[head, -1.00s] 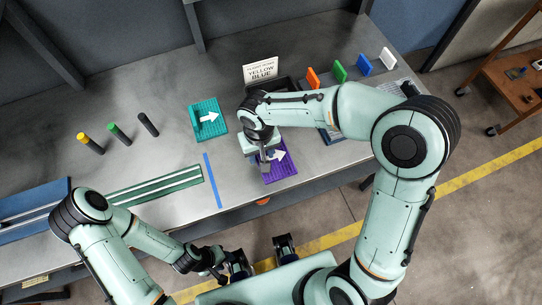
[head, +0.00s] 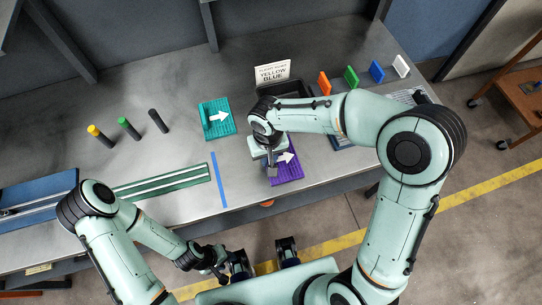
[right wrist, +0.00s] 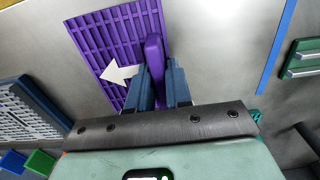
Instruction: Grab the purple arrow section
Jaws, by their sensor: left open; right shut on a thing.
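The purple arrow section (head: 291,173) is a ribbed slab with a white arrow and an upright purple grip bar; it lies flat near the table's front edge. In the head view my right gripper (head: 271,168) hides part of the slab. My left gripper (head: 263,256) is open and empty in front of the table, its two fingers wide apart.
A teal arrow section (head: 222,126) lies behind and to the left. A blue strip (head: 218,180) and a green rail (head: 165,183) lie left of the purple slab. A black bin (head: 292,88) and a "YELLOW BLUE" sign (head: 272,72) stand behind. Several coloured upright tabs stand at right.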

